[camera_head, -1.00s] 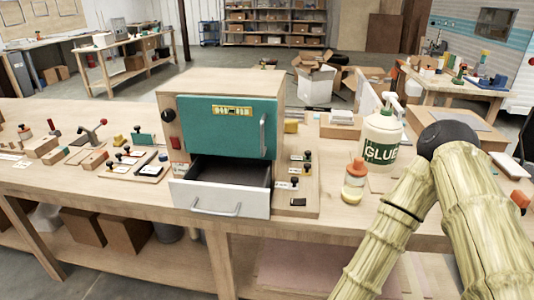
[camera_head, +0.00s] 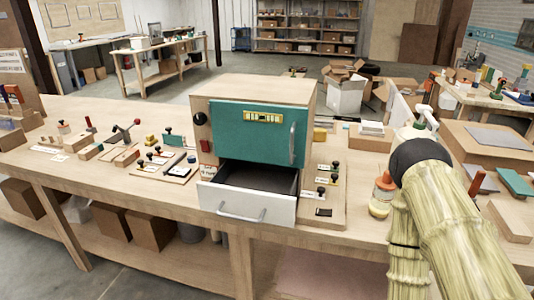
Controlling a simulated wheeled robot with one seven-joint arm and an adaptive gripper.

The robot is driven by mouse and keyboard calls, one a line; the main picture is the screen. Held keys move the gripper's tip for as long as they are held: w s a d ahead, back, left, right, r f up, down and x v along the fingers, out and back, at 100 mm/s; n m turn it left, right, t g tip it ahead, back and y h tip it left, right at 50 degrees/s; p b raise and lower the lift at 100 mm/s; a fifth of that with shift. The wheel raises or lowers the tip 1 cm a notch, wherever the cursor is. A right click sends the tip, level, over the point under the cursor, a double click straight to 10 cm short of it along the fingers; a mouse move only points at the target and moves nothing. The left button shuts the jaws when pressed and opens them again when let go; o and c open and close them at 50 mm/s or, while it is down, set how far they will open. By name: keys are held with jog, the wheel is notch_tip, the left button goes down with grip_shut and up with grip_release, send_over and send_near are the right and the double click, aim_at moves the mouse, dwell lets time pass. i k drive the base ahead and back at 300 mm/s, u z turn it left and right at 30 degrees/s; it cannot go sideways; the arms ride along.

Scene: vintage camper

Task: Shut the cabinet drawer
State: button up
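A small wooden cabinet (camera_head: 212,140) stands on the workbench, with a teal door (camera_head: 262,135) on its upper front that looks shut. Below the door, a drawer (camera_head: 247,205) with a white front and a bar handle (camera_head: 241,216) is pulled out toward me. Its dark inside looks empty. My bamboo-textured arm is at the right of the picture, to the right of the cabinet and apart from the drawer. My gripper is outside the picture.
Wooden boards with small black-knobbed parts lie left (camera_head: 165,167) and right (camera_head: 325,195) of the cabinet. An orange-capped jar (camera_head: 381,195) stands near my arm. The workbench (camera_head: 110,185) holds small tools at left. Open floor (camera_head: 110,278) lies before the bench.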

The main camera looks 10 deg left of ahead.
aim_at(251, 192)
jog(key=z, duration=1.15)
jog(key=k, duration=1.3)
jog(key=u, duration=1.45)
jog(key=i, duration=0.5)
jog(key=z, duration=0.05)
